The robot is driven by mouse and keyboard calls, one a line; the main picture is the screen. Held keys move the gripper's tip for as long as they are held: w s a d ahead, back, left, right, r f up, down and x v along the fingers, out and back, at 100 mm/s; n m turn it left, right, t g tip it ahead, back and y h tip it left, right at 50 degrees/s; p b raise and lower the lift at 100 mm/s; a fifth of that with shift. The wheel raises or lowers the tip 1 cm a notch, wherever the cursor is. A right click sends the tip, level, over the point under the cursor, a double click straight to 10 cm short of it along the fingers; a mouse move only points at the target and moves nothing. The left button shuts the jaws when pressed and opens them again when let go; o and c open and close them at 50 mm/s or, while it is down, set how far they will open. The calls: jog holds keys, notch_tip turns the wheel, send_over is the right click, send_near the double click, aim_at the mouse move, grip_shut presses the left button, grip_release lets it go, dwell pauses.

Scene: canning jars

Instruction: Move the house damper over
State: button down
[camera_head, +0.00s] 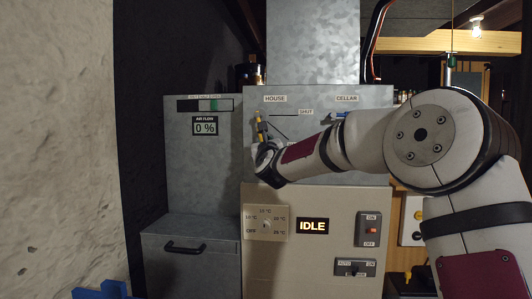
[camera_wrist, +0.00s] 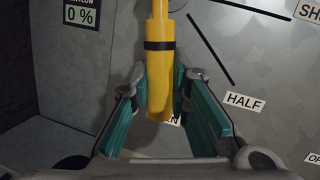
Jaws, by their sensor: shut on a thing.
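The house damper handle (camera_wrist: 160,80) is a yellow lever with a black band, pointing straight down in the wrist view. It also shows as a small yellow piece (camera_head: 259,125) under the HOUSE label in the head view. My gripper (camera_wrist: 163,90) has its teal fingers on either side of the handle and is shut on it. In the head view my gripper (camera_head: 263,147) is mostly hidden by my wrist. A label ending in "N" is partly hidden behind the handle's lower end. The HALF label (camera_wrist: 245,101) lies to its right, with a SHUT label cut off at the top right.
A blue handle (camera_head: 340,115) sits under the CELLAR label, partly hidden by my arm. The air flow display (camera_head: 205,127) reads 0 %. The lower panel (camera_head: 270,268) carries a dial, an IDLE display and switches. A stone wall (camera_head: 60,140) stands at the left.

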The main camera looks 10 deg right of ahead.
jog(key=shift+a+m+b, duration=0.3)
jog(key=shift+m+b, duration=0.1)
jog(key=shift+b, duration=0.1)
jog(key=c, duration=1.5)
grip_release()
jog(key=s, duration=0.4)
jog(key=s+f, duration=0.1)
jog(key=s, duration=0.2)
jog(key=s+a+f, duration=0.1)
jog(key=s, duration=0.3)
jog(key=shift+s+f, duration=0.2)
jog(key=shift+s, duration=0.15)
